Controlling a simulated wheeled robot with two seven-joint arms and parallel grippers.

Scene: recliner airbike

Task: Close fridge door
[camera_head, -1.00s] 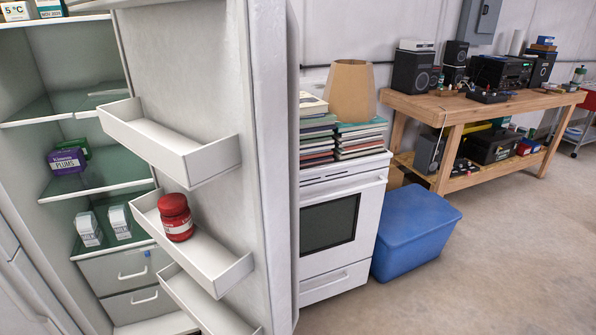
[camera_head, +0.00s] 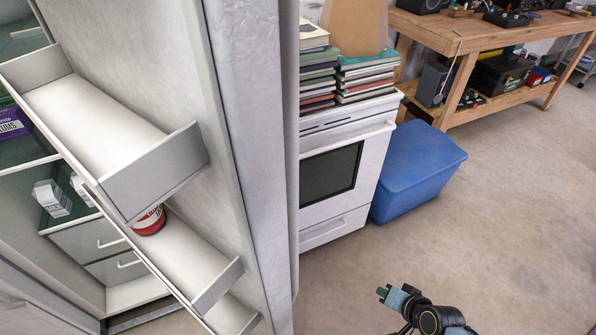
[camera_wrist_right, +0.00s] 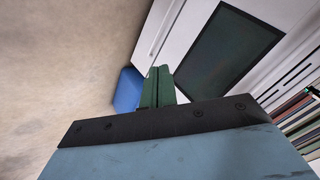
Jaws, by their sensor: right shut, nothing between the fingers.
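The fridge door (camera_head: 250,130) stands open in the head view, its inner side with white shelves facing left. A red jar (camera_head: 150,220) sits on a door shelf, partly hidden by the shelf above. The fridge interior (camera_head: 75,180) shows at the left. My right gripper (camera_head: 381,292) is low at the bottom right of the head view, to the right of the door and apart from it. Its green fingers (camera_wrist_right: 158,84) are together and empty in the right wrist view. My left gripper is not in view.
A white stove (camera_head: 340,170) with stacked books (camera_head: 362,80) stands behind the door's right side. A blue bin (camera_head: 415,170) is beside it, and a wooden workbench (camera_head: 480,35) is at the back right. The floor (camera_head: 500,220) at the right is clear.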

